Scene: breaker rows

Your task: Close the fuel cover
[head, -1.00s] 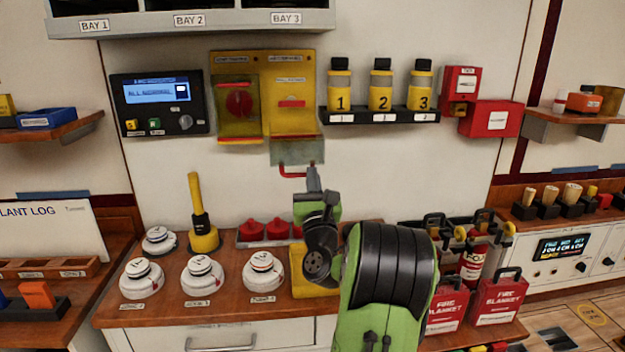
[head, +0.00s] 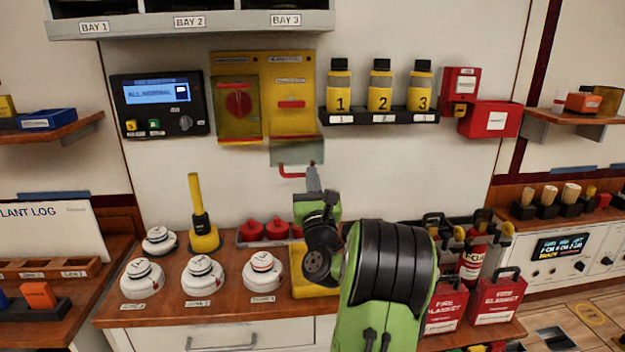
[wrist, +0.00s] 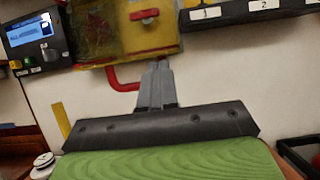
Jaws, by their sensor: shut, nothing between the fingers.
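A yellow panel (head: 290,92) on the wall has a red bar (head: 291,104) on its right half. A clear cover flap (head: 296,150) juts out and down from that half's lower edge, so it stands open. Its red handle (head: 291,173) hangs at the flap's lower left and also shows in the wrist view (wrist: 122,80). My gripper (head: 313,170) is shut and empty, pointing up just right of the handle, close under the flap. In the wrist view my fingertips (wrist: 158,66) are beside the handle; I cannot tell whether they touch anything. The label is unreadable.
The panel's left half has a clear cover (head: 237,110) down over a red knob. A shelf of numbered bottles (head: 380,116) is to the right, and a control unit (head: 160,103) to the left. Detectors (head: 203,276) and a yellow-handled tool (head: 203,225) stand on the counter below.

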